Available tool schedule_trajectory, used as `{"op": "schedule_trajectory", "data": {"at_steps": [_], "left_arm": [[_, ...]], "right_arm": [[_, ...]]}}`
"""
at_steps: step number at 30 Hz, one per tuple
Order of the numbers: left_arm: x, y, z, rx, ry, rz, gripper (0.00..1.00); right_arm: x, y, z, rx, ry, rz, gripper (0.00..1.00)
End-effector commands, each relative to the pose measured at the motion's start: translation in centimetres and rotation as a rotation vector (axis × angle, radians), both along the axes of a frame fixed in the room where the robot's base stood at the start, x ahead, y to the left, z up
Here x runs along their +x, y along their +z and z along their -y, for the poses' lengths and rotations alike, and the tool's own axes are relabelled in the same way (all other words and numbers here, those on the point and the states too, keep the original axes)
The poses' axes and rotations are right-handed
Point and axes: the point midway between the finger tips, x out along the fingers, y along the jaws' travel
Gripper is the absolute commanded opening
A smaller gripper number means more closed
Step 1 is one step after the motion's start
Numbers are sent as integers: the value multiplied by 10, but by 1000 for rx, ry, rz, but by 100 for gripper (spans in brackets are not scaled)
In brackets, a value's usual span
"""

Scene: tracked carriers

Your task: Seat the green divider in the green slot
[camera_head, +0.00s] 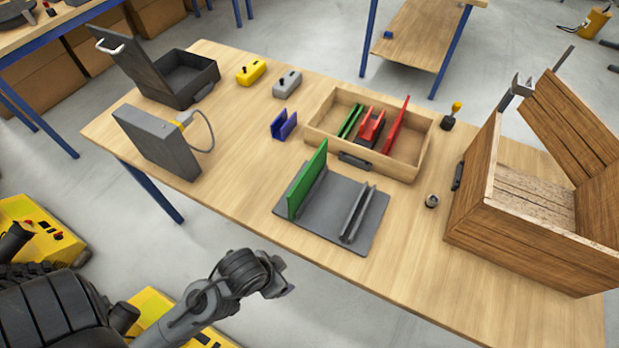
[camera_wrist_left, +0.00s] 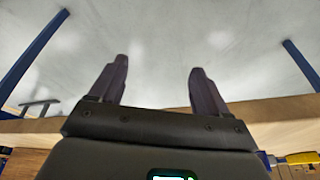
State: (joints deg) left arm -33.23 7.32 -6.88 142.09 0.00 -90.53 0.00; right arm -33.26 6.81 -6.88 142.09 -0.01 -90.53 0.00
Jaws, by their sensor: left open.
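The green divider (camera_head: 308,181) stands upright on the left side of a dark grey base plate (camera_head: 333,218) on the table, along a grey rail. Its lower edge is partly hidden, so I cannot tell how deep it sits, and no green slot is distinguishable. A second grey slotted rail (camera_head: 357,213) on the plate's right side is empty. My left gripper (camera_head: 280,282) is off the table's front edge, below and apart from the plate. In the left wrist view its two fingers (camera_wrist_left: 156,88) are spread with nothing between them. My right gripper is not in view.
A wooden tray (camera_head: 318,136) holding green and red pieces lies behind the plate. A blue bracket (camera_head: 284,124) stands to the left, a nut (camera_head: 431,201) to the right. A grey box (camera_head: 158,143), open black case (camera_head: 184,79) and open wooden crate (camera_head: 530,232) flank them.

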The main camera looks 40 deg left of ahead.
Motion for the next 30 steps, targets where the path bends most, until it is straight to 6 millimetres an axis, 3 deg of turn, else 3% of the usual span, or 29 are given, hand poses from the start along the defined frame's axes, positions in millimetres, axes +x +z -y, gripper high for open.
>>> {"op": "schedule_trajectory", "data": {"at_steps": [8,16,25,30], "left_arm": [[0,0,1,-3,2,1,76],[0,0,3,-12,9,0,38],[0,1,1,-4,2,0,38],[6,20,4,6,-30,16,38]], "right_arm": [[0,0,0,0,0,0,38],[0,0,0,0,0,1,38],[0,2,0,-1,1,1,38],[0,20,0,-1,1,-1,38]]}}
